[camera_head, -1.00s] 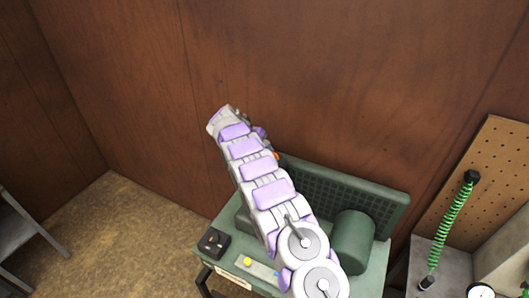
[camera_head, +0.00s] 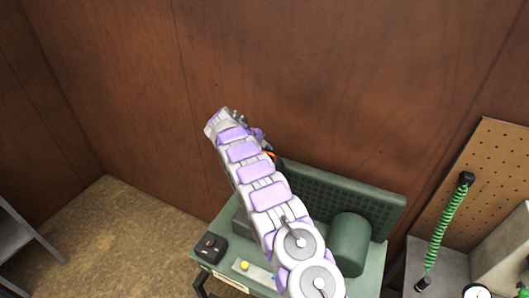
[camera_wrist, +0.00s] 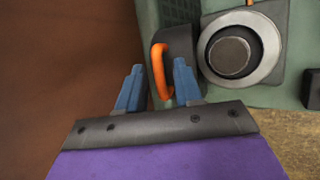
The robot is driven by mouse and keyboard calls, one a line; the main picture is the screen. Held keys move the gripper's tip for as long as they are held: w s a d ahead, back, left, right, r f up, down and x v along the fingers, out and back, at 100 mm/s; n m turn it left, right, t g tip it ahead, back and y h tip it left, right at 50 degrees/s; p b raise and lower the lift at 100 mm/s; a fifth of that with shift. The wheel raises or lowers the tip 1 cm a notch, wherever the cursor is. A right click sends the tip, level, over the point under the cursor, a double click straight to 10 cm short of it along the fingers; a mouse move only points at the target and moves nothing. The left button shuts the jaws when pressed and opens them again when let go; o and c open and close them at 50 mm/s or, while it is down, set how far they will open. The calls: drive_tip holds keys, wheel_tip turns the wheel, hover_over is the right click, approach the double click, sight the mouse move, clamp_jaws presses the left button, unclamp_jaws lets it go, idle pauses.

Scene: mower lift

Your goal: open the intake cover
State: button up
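The intake cover appears to be the dark grey box-shaped part (camera_wrist: 182,45) with an orange loop handle (camera_wrist: 160,72) on its left side in the wrist view. I cannot tell for sure that this part is the cover. My gripper (camera_wrist: 158,78) has two blue fingers standing apart. The orange handle shows between them, nearer the right finger; I cannot tell whether they touch. In the head view a bit of orange (camera_head: 270,154) shows beside the end of my arm, which hides most of the cover and gripper.
A green machine (camera_head: 345,190) with a grille panel and a rounded drum (camera_head: 349,243) stands by the brown wall (camera_head: 330,70). A grey ring with a dark centre (camera_wrist: 232,52) is right of the handle. A pegboard (camera_head: 492,170) and green coiled hose (camera_head: 447,225) are at right.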

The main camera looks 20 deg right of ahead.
drive_tip(key=shift+w+p+v, duration=0.2)
drive_tip(key=shift+p+v, duration=1.15)
drive_tip(key=shift+v, duration=3)
drive_tip(key=shift+w+p+v, duration=0.15)
drive_tip(key=shift+p+v, duration=1.2)
drive_tip(key=shift+v, duration=2.95)
drive_tip(key=shift+a, duration=0.2)
